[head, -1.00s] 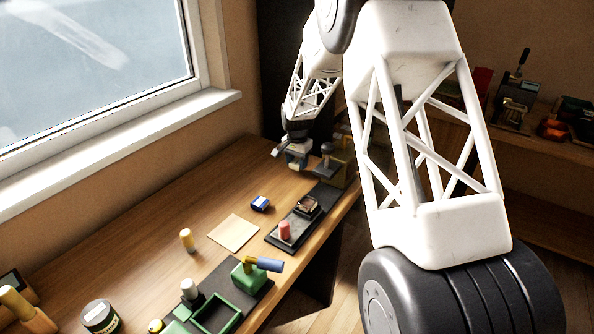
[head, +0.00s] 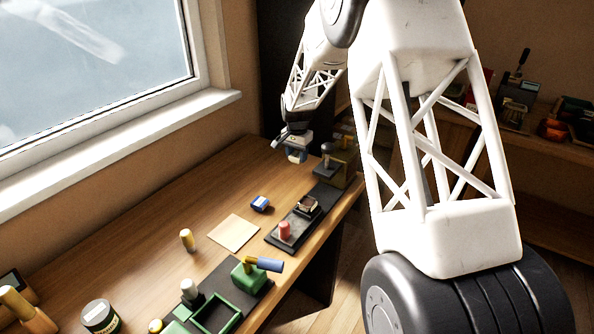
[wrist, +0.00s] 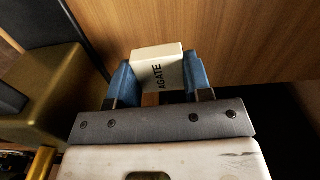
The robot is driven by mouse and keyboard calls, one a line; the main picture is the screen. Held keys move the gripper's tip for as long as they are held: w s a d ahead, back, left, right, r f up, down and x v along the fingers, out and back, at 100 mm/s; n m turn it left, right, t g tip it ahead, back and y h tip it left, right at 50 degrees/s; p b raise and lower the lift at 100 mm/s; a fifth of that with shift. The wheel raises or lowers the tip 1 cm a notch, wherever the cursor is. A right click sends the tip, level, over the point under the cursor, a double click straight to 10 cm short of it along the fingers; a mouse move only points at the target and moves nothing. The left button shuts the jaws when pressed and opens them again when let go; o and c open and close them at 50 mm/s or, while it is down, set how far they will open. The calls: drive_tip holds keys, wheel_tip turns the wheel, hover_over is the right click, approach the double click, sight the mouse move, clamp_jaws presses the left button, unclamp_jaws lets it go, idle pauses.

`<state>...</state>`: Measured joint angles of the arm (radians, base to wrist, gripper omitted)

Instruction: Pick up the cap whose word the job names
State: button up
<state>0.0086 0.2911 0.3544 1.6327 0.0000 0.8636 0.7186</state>
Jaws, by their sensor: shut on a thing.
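My gripper (head: 296,155) is over the far end of the wooden bench in the head view. In the wrist view my gripper (wrist: 160,78) has its two blue fingers closed on the sides of a cream-white cap (wrist: 158,54). The cap bears the word "AGATE" in dark letters on the face turned to the camera. In the head view the cap is too small to tell apart from the fingers.
A gold-brown block-like body (wrist: 50,100) stands left of my gripper in the wrist view. In the head view, a dark-knobbed device (head: 327,160) stands just right of my gripper. A blue-and-white block (head: 260,203) and a tan square (head: 233,234) lie nearer. Bench space by the window is clear.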

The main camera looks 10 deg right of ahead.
drive_tip(key=shift+r, duration=0.95)
